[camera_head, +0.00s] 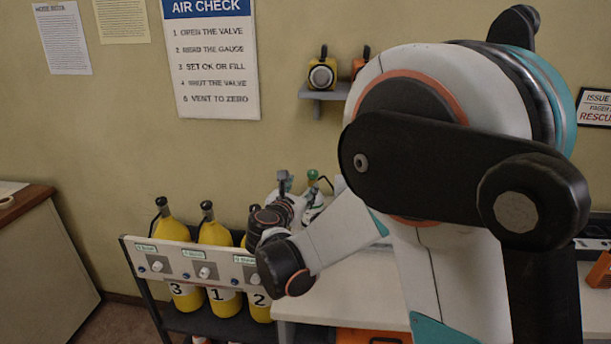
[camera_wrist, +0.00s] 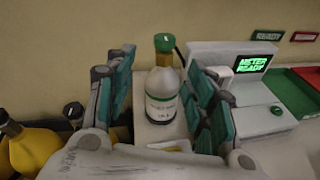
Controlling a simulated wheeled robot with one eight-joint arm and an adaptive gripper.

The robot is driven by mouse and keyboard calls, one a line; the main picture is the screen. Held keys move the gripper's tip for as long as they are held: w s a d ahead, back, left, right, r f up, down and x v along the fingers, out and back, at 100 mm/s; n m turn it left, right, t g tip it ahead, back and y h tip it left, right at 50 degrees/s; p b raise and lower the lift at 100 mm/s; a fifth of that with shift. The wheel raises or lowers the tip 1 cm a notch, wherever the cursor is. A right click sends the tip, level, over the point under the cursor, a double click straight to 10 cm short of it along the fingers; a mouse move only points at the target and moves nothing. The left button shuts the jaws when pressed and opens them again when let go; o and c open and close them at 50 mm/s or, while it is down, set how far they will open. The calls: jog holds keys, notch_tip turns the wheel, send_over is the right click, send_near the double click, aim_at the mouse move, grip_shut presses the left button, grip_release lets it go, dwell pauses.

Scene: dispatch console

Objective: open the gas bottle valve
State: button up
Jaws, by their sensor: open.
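A small pale bottle with a green cap (camera_wrist: 163,88) stands upright on the bench in the wrist view; its label print is too small to read surely. It looks like the gas bottle, and the green cap (camera_wrist: 164,42) looks like its valve knob. In the head view its green top (camera_head: 313,175) shows just right of my gripper (camera_head: 284,182), with its body partly hidden by my arm. In the wrist view my gripper (camera_wrist: 160,92) is open, with one teal-padded finger on each side of the bottle. I cannot tell whether either finger touches it.
Several yellow cylinders (camera_head: 214,232) stand in a rack with a knobbed panel (camera_head: 180,262) at left. The white bench top (camera_head: 345,305) is partly hidden by my arm.

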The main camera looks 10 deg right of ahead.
jog(key=shift+n+t+h, duration=0.7)
jog(key=shift+n+h, duration=0.2)
jog(key=b+x, duration=0.1)
jog(key=x, duration=0.5)
jog(key=b+x, duration=0.2)
jog(key=x, duration=0.3)
jog(key=shift+w+d+f+b, duration=0.2)
jog(key=shift+w+d+b, duration=0.05)
jog(key=shift+w+b, duration=0.1)
jog(key=c, duration=1.1)
